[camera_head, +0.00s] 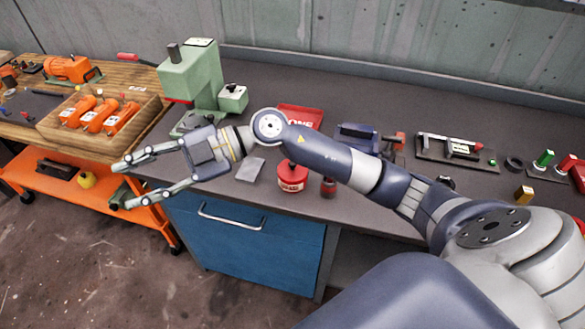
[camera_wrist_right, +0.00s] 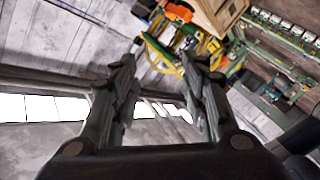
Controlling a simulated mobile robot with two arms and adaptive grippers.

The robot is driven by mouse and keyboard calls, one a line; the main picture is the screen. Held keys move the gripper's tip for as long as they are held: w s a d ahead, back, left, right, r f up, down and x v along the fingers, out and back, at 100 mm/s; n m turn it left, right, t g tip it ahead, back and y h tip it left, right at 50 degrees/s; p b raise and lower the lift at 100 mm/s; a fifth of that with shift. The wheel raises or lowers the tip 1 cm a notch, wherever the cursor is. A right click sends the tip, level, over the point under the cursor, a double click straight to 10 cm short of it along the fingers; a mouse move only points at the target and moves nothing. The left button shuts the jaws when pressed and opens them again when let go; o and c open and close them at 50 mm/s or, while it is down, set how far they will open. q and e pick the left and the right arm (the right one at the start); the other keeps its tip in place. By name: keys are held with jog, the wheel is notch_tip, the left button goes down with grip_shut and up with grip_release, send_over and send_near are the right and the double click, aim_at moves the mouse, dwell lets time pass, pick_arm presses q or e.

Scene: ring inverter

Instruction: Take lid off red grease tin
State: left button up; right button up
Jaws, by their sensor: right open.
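The red grease tin (camera_head: 292,177) stands on the grey workbench in the head view, just below my right forearm. It has a red lid with a small dark knob on top, and the lid sits on the tin. My right gripper (camera_head: 119,184) is open and empty, well left of the tin, over the gap between the bench and the orange cart. In the right wrist view the two fingers (camera_wrist_right: 160,70) are spread with nothing between them. The tin is not in the wrist view. My left gripper is not in view.
A green press (camera_head: 190,80) stands behind my right gripper. A red box (camera_head: 301,116) and a blue vise (camera_head: 357,136) lie behind my forearm. A small dark red container (camera_head: 328,187) stands right of the tin. An orange cart (camera_head: 60,185) is at left.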

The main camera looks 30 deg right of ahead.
jog(key=w+d+f+g+h, duration=0.2)
jog(key=d+f+h, duration=0.4)
jog(key=d+f, duration=0.1)
jog(key=m+g+h, duration=0.1)
jog(key=m+h, duration=0.6)
jog(key=h, duration=0.3)
send_over(293, 167)
jog(key=shift+h, duration=0.3)
jog(key=f, duration=0.1)
jog(key=f+p, duration=0.1)
jog(key=f, duration=0.3)
jog(key=shift+w, duration=0.3)
jog(key=f+p, duration=0.1)
jog(key=f, duration=0.2)
jog(key=f+p, duration=0.1)
jog(key=f, duration=0.1)
jog(key=shift+w+d+f+p, duration=0.15)
jog(key=shift+d+f+p, duration=0.05)
jog(key=shift+d+p, duration=0.1)
jog(key=shift+f, duration=0.2)
grip_shut()
